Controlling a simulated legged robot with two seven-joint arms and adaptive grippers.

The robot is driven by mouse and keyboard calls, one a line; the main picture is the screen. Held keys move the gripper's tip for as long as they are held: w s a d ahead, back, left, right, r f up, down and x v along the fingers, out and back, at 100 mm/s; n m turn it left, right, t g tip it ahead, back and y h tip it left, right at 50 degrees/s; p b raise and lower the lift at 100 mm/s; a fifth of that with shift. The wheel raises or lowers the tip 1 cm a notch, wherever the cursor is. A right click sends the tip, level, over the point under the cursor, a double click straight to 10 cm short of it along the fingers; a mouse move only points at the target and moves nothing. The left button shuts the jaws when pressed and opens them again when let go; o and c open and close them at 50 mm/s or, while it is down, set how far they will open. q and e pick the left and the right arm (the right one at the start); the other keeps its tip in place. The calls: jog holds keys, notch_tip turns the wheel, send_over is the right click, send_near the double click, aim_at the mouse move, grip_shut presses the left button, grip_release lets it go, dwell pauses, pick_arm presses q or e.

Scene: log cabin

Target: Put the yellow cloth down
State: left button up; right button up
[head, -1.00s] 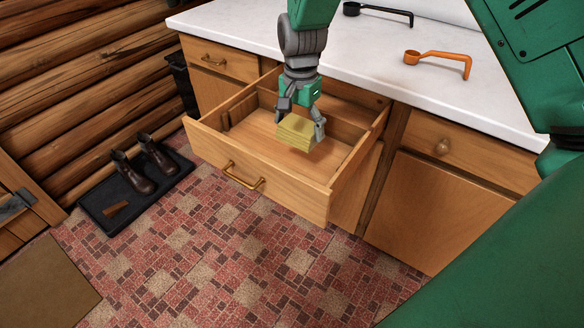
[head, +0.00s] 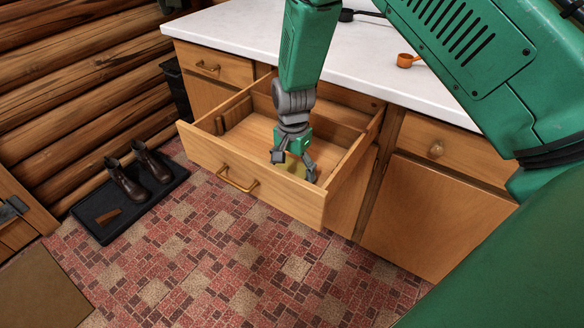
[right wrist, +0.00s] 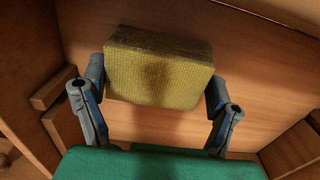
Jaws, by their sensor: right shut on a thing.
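The yellow cloth (right wrist: 158,78) is a folded, block-like bundle between the two fingers of my right gripper (right wrist: 155,95) in the right wrist view. In the head view the right gripper (head: 293,168) is down inside the open drawer (head: 262,180), near its front right part, and shut on the cloth (head: 293,167). The front panel and the gripper hide much of the cloth there. I cannot tell whether the cloth touches the drawer bottom. My left gripper is not in view.
The white countertop (head: 240,35) is above the drawer, with an orange scoop (head: 407,60) and a black one (head: 346,15) on it. Boots (head: 128,181) stand on a black tray (head: 100,232) on the floor at left.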

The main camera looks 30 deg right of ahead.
aim_at(293, 166)
jog(key=o, duration=1.1)
notch_tip(293, 166, up, 12)
jog(key=p, duration=0.1)
jog(key=shift+p, duration=0.35)
jog(key=shift+s, duration=0.1)
